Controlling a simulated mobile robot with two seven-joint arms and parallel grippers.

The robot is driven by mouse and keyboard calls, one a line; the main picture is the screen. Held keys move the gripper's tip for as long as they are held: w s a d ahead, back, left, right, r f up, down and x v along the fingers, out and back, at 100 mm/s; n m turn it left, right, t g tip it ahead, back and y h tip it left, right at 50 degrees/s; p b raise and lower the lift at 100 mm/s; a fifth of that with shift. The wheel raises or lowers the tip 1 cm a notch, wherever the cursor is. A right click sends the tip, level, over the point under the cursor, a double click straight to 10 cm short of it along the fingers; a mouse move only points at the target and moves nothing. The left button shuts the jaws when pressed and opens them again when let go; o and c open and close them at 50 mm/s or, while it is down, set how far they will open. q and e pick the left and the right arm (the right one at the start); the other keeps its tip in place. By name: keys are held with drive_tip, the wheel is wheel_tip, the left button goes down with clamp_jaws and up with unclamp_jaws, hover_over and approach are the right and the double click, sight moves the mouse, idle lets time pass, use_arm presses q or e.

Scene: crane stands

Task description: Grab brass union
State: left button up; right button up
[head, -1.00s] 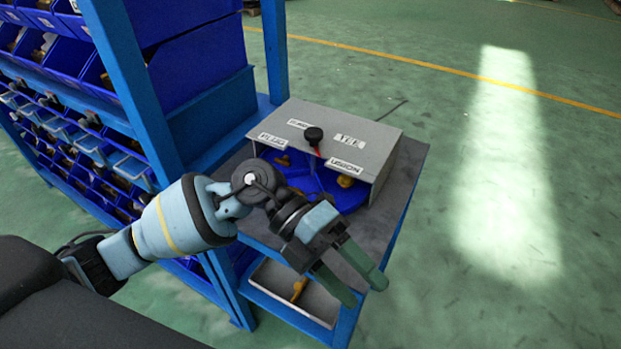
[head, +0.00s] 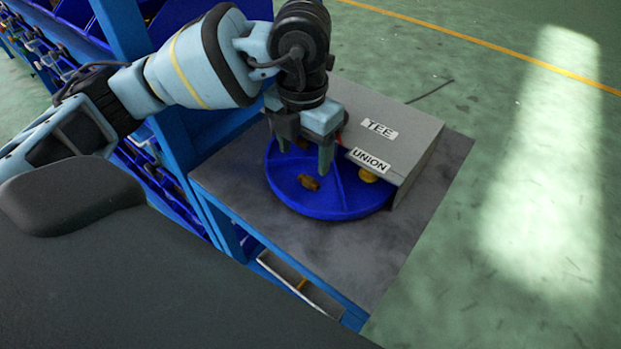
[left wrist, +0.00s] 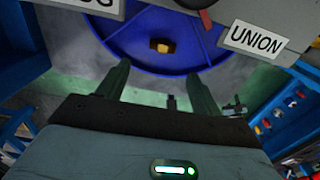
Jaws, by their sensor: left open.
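A small brass fitting (head: 309,182), which looks like the union, lies in an open sector of the blue round divided tray (head: 330,208). It also shows in the left wrist view (left wrist: 161,46), ahead of and roughly between the fingers. My left gripper (head: 306,162) is open and empty, pointing down over the tray just behind the fitting; I cannot tell its exact height. A yellower piece (head: 368,175) sits at the tray's right, partly under the grey cover's UNION label (head: 370,160). My right gripper is not in view.
The grey cover (head: 410,140), labelled TEE and UNION, hides the tray's back part. The grey tabletop (head: 270,235) is bare in front. A blue shelf rack with bins stands at the left. A shallow tray (head: 300,285) sits below the table's edge.

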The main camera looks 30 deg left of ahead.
sight(306, 181)
use_arm(q)
drive_tip(key=shift+w+d+f, duration=0.1)
drive_tip(key=shift+w+f, duration=0.05)
drive_tip(key=shift+f, duration=3.5)
drive_tip(key=c, duration=1.1)
drive_tip(key=shift+r, duration=0.1)
drive_tip(key=shift+r, duration=0.8)
drive_tip(key=shift+s+d+r, duration=0.1)
drive_tip(key=shift+s+r, duration=0.1)
drive_tip(key=shift+r, duration=0.3)
drive_tip(key=shift+s+d+r, duration=0.1)
drive_tip(key=shift+s+r, duration=0.05)
drive_tip(key=shift+r, duration=0.3)
drive_tip(key=s+d, duration=0.1)
drive_tip(key=s, duration=0.3)
drive_tip(key=s+d+r, duration=0.1)
drive_tip(key=s+d, duration=0.1)
drive_tip(key=s, duration=0.3)
drive_tip(key=s+d, duration=0.1)
drive_tip(key=s, duration=0.4)
drive_tip(key=shift+s+d+r, duration=0.15)
drive_tip(key=shift+s+d, duration=0.1)
drive_tip(key=shift+d, duration=0.05)
